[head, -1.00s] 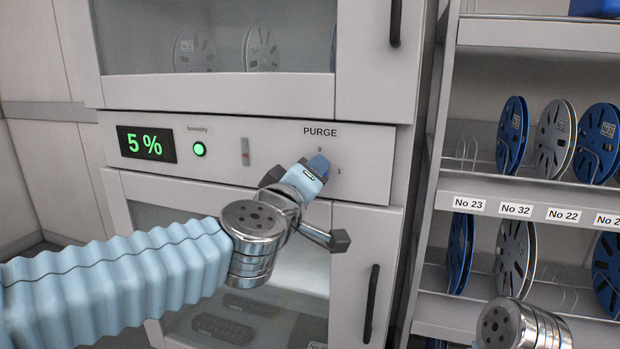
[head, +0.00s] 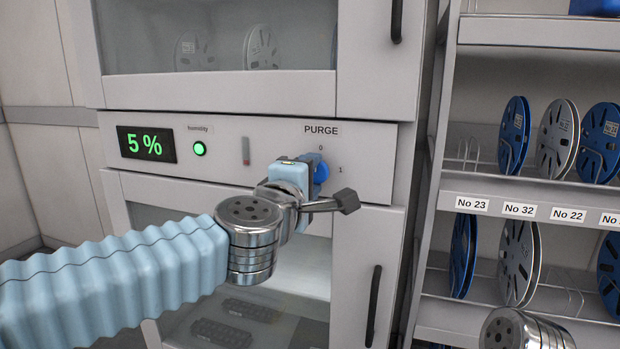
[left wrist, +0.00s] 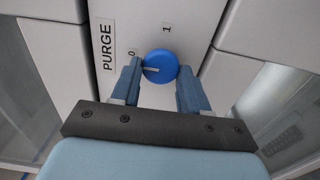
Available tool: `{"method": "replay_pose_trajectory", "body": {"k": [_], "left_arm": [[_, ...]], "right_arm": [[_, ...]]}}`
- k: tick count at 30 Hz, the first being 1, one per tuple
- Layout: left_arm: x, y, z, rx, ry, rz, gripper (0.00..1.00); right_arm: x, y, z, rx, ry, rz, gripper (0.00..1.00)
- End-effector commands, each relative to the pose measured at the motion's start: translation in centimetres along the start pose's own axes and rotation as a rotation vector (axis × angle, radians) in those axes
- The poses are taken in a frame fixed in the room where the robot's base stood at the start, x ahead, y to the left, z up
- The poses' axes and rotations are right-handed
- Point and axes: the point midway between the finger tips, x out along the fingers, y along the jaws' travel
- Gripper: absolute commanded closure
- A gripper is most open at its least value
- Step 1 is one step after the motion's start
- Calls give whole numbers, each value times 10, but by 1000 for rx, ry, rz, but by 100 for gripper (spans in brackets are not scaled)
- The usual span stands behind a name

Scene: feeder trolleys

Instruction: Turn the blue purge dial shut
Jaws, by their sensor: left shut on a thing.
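The blue purge dial (head: 322,171) sits on the grey panel below the PURGE label, with a 0 mark above it and a 1 mark to its right in the head view. In the left wrist view the dial (left wrist: 164,61) shows its round face. Its white pointer line points left, close to the 0 mark and slightly below it. My left gripper (left wrist: 158,78) is shut on the dial, one finger on each side. In the head view my left gripper (head: 305,170) hides the dial's left part. My right gripper is out of view.
A humidity display (head: 147,144) reads 5 %, with a lit green lamp (head: 199,149) beside it. A cabinet door with a dark handle (head: 373,305) is below the panel. A rack (head: 540,184) of reels stands at the right.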

Motion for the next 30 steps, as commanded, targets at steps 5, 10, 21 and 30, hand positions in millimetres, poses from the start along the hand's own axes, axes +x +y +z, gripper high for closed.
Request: {"method": "replay_pose_trajectory", "body": {"k": [5, 10, 21, 30], "left_arm": [[0, -1, 0, -15, 0, -2, 86], [0, -1, 0, -16, 0, -2, 86], [0, -1, 0, -14, 0, -2, 33], [-7, 0, 0, -15, -1, 0, 33]], "right_arm": [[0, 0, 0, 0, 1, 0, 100], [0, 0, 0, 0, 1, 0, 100], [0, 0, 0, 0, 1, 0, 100], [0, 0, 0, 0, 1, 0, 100]]}}
